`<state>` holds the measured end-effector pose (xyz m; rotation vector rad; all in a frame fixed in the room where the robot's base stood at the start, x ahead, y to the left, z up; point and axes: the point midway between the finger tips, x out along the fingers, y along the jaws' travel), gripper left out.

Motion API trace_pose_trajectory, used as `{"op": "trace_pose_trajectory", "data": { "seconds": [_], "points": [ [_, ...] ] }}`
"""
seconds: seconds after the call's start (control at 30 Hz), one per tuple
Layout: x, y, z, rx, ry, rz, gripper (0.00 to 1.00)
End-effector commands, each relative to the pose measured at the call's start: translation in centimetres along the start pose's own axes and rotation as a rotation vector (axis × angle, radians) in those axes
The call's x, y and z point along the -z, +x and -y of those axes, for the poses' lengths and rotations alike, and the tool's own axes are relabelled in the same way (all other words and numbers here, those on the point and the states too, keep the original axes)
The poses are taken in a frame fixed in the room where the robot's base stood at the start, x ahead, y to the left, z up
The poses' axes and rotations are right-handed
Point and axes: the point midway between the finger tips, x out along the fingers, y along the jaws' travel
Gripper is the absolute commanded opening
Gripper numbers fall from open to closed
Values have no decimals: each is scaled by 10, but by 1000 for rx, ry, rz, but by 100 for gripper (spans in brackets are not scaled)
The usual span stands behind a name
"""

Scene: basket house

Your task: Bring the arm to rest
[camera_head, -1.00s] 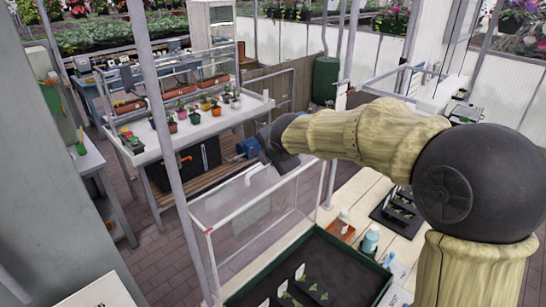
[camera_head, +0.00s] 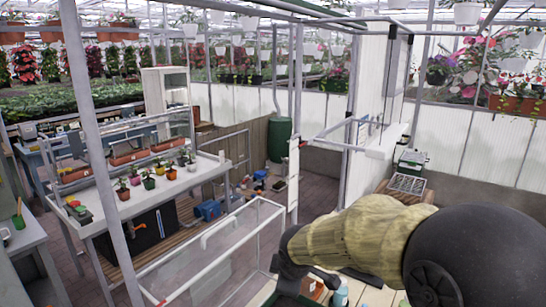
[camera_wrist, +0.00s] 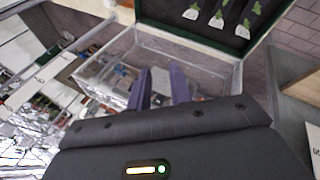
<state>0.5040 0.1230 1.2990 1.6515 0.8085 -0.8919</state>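My gripper (camera_wrist: 160,84) shows in the wrist view with its two dark fingers apart and nothing between them. In the head view my arm reaches in from the right, and the dark wrist end (camera_head: 292,265) hangs over the front of the clear-walled frame (camera_head: 215,250). The fingers are hard to make out there. In the wrist view the clear box (camera_wrist: 205,62) lies beyond the fingers, and a dark green-rimmed tray (camera_wrist: 190,35) with small labelled seedlings is at the top.
A white bench (camera_head: 125,215) with several small potted plants stands at left. A metal post (camera_head: 95,150) rises in front of it. A green barrel (camera_head: 280,138) stands at the back. A seedling tray (camera_head: 407,184) lies at right. Brick floor (camera_head: 75,275) is free at left.

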Motion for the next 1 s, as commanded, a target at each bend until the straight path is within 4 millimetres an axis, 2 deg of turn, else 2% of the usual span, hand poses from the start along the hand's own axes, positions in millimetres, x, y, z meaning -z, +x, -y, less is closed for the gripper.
{"op": "trace_pose_trajectory", "data": {
  "seconds": [0.03, 0.2, 0.4, 0.47, 0.53, 0.63, 1.0],
  "points": [
    [-21, 7, 16, 22, 112, 27, 21],
    [-81, 16, 64, 81, 536, 116, 21],
    [-139, 19, 126, 119, 1038, 227, 21],
    [-151, 19, 142, 124, 1160, 255, 21],
    [-160, 18, 154, 127, 1265, 278, 21],
    [-166, 16, 162, 129, 1339, 295, 21],
    [-166, 16, 162, 129, 1344, 296, 21]
  ]
}}
